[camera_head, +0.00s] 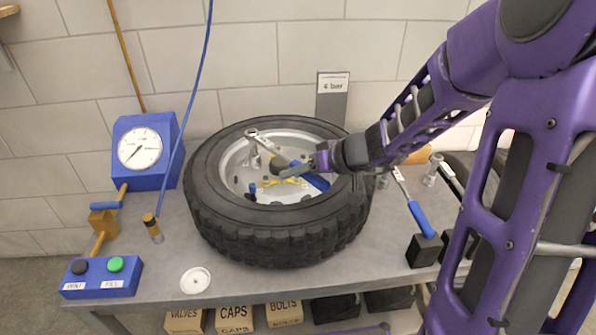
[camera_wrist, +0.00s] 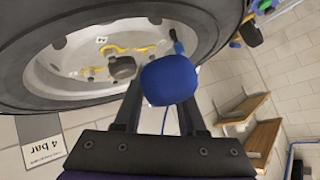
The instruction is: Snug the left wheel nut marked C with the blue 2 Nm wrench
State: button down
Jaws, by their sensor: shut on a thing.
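In the head view the wheel (camera_head: 215,200) lies flat on the bench. Its pale rim dish (camera_head: 285,195) holds the nuts, but no letter C is readable. A wrench with a blue handle (camera_head: 317,181) slants across the dish, its metal head (camera_head: 252,134) at the far left above a metal post. I cannot tell whether the head is seated on a nut. My gripper (camera_head: 300,166) is shut on the wrench's handle. In the wrist view the rounded blue handle end (camera_wrist: 170,79) shows between my gripper's fingers (camera_wrist: 160,105), with the grey hub (camera_wrist: 122,67) beyond.
Another blue-handled wrench (camera_head: 419,216) rests on a black block at right. A blue gauge box (camera_head: 140,150), a button box (camera_head: 102,278) and a white dish (camera_head: 196,281) stand left and front. A "4 bar" sign (camera_head: 332,95) rises behind the tyre.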

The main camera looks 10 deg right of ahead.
jog(key=shift+s+a+m+t+h, duration=0.25)
jog(key=shift+s+a+m, duration=0.15)
jog(key=shift+a, duration=0.25)
jog(key=shift+s+a+m+t+h, duration=0.3)
jog(key=shift+a+m, duration=0.1)
jog(key=shift+a, duration=0.25)
jog(key=shift+w+d+n+g+y+p, duration=0.25)
jog(key=shift+w+d+n+y+p, duration=0.15)
jog(key=shift+d+p, duration=0.3)
jog(key=shift+a, duration=0.15)
jog(key=shift+s+a+m+t+h+b, duration=0.25)
jog(key=shift+s+a+m+h+b, duration=0.15)
jog(key=shift+a, duration=0.25)
jog(key=shift+s+a+m+t+h+b, duration=0.15)
jog(key=shift+a+m+t+h+b, duration=0.15)
jog(key=shift+a+m, duration=0.3)
jog(key=shift+a, duration=0.1)
